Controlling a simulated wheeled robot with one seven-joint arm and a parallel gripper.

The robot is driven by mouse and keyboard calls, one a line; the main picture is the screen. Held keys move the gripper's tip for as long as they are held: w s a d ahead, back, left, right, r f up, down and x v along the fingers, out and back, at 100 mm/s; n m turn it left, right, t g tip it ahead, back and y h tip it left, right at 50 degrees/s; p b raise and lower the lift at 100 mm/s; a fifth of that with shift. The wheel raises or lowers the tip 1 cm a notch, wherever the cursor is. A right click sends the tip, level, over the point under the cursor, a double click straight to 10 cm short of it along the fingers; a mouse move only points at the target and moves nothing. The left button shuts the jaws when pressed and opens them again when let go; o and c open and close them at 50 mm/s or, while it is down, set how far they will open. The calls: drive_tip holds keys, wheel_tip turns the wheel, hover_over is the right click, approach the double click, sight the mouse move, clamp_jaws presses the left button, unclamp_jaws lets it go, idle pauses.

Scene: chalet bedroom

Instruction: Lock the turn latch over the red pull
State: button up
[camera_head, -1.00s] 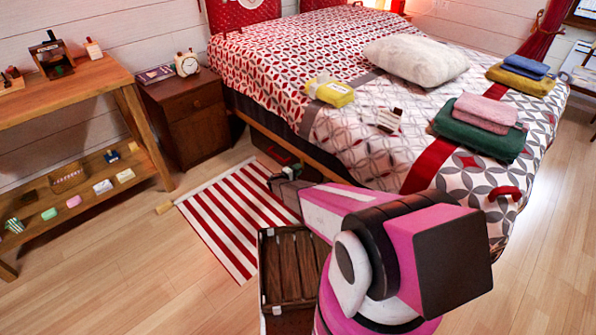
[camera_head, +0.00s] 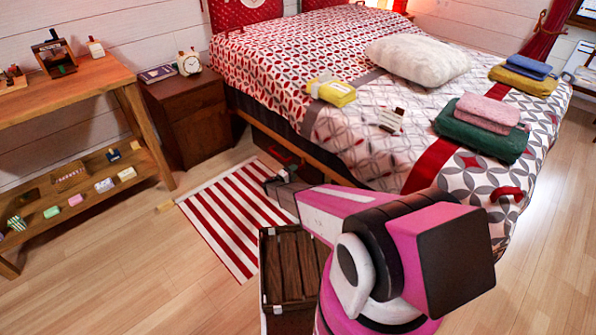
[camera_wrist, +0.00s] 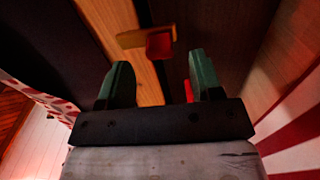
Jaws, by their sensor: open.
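In the wrist view a yellow-brown bar (camera_wrist: 132,39), which looks like the turn latch, lies across the edge of an orange wooden rail. A red block (camera_wrist: 159,46) sits at its right end; I cannot tell whether it is part of the latch. A smaller red piece (camera_wrist: 188,91), perhaps the red pull, shows beside the right finger, partly hidden. My gripper (camera_wrist: 161,80) is open with its two green fingers apart, pointing at the rail and dark panel. The bar and block appear beyond the fingertips. In the head view my gripper (camera_head: 276,184) is low beside the bed.
The bed (camera_head: 330,120) rises over the gripper, with a dark gap under its wooden rail. A striped rug (camera_head: 232,215) lies on the floor alongside. A slatted wooden crate (camera_head: 290,262) stands near my arm.

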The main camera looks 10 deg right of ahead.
drive_tip(key=v, duration=0.6)
drive_tip(key=shift+s+a, duration=0.25)
drive_tip(key=s+d+r+m+g+y, duration=0.25)
drive_tip(key=s+d+r+g, duration=0.25)
drive_tip(key=s+d+r, duration=0.4)
drive_tip(key=s+d+r+m+g+y, duration=0.25)
drive_tip(key=s+d+r+g, duration=0.35)
drive_tip(key=r, duration=0.6)
drive_tip(key=s+a+r+m+y, duration=0.2)
drive_tip(key=s+r+y, duration=0.7)
drive_tip(key=s+r, duration=0.8)
drive_tip(key=shift+s+a+y, duration=0.3)
drive_tip(key=shift+s+a, duration=0.4)
drive_tip(key=shift+s, duration=0.45)
